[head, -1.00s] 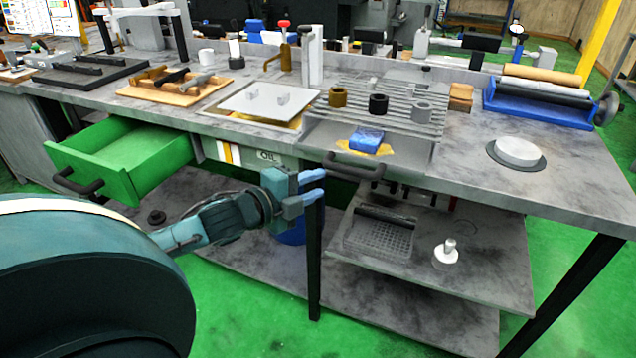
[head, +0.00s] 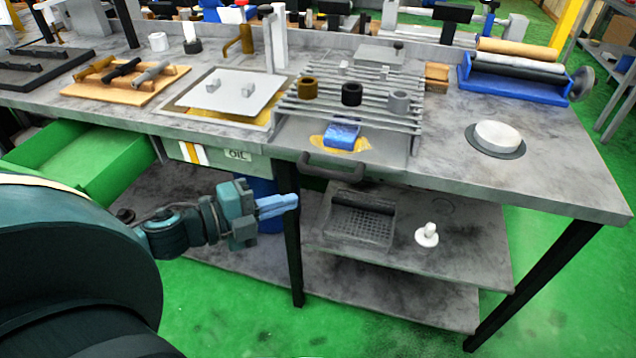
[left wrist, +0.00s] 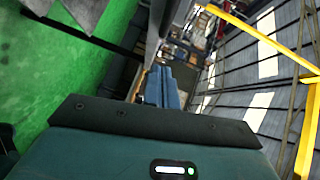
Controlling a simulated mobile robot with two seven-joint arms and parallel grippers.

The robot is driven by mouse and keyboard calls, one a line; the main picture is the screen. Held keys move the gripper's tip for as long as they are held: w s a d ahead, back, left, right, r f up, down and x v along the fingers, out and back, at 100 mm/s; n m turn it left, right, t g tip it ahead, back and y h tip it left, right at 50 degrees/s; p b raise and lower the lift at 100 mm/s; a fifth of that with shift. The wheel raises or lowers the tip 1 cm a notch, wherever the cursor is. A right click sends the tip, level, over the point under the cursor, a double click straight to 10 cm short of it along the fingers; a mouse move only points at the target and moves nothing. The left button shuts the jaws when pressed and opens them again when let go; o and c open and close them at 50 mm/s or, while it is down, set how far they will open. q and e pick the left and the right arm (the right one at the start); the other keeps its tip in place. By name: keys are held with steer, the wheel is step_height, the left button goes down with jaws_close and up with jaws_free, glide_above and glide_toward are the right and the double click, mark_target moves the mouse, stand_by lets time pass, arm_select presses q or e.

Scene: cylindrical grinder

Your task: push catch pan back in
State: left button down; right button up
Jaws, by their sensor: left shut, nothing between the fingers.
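The catch pan (head: 394,156) is a grey shallow tray at the bench front, below a slatted rack. It sticks out toward me, with a dark bar handle (head: 332,170) on its front. A blue block (head: 342,134) and a yellow patch show in it. My left gripper (head: 296,201) is shut and empty. In the head view its blue fingertips appear left of and below the handle, apart from it, near a black bench leg. The shut fingers also show in the left wrist view (left wrist: 161,84), which does not clearly show the pan.
An open green drawer (head: 125,168) sticks out at the left. An OIL-labelled front (head: 238,155) lies between it and the pan. The black bench leg (head: 290,245) stands by my fingertips. A lower shelf holds a perforated basket (head: 362,222) and a white knobbed part (head: 427,236).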

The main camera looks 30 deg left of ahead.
mark_target(337, 179)
arm_select(q)
steer(key=w, duration=0.2)
steer(key=w+d+f, duration=0.1)
steer(key=w, duration=0.2)
steer(key=w+d, duration=0.1)
steer(key=w, duration=0.2)
steer(key=shift+d+f, duration=0.15)
steer(key=shift+d, duration=0.05)
steer(key=shift+w+a+f, duration=0.1)
steer(key=shift+w+f, duration=0.05)
steer(key=shift+w, duration=0.3)
